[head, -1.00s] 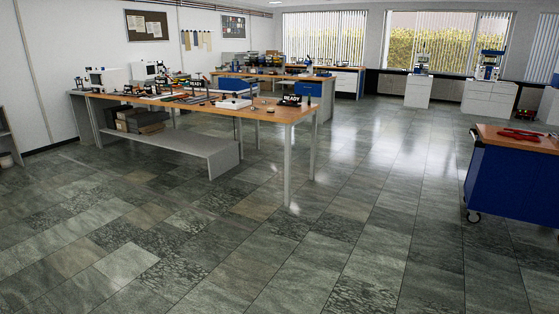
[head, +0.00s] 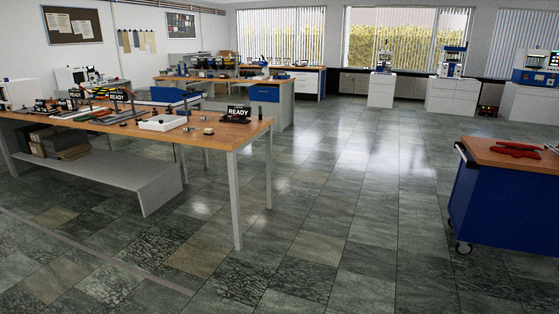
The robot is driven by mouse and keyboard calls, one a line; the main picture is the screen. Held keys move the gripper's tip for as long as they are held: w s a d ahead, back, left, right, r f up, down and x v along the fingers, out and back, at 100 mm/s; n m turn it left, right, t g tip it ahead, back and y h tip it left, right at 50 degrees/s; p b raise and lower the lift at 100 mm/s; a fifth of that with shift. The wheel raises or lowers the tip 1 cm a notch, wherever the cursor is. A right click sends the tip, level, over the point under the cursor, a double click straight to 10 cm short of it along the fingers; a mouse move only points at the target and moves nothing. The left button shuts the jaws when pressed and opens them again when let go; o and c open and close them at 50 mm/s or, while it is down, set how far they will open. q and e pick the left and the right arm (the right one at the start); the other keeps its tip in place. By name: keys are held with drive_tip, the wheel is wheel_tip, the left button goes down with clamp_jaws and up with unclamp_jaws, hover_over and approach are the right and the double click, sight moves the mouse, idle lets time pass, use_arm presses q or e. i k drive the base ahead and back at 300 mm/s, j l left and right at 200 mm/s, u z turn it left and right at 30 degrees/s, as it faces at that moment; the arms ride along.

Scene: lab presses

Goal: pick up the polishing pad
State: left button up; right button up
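I cannot make out a polishing pad in the head view. Small dark items, too small to identify, lie on the near workbench (head: 232,139) around a white tray (head: 162,123). Neither of my grippers is in view.
The workbench on the left has a grey lower shelf (head: 110,172) with dark boxes. A blue tool cart (head: 505,200) with red tools (head: 517,149) stands at the right. Benches and lab machines (head: 451,62) line the back. The tiled floor (head: 340,200) between is clear.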

sight(207, 131)
drive_tip(key=i+l+u, duration=0.1)
drive_tip(key=i+u, duration=0.15)
drive_tip(key=i, duration=0.35)
drive_tip(key=i+l+u, duration=0.2)
drive_tip(key=i, duration=0.45)
drive_tip(key=i+l+u, duration=0.25)
drive_tip(key=i, duration=0.35)
drive_tip(key=i+l+u, duration=0.25)
drive_tip(key=i+l, duration=0.25)
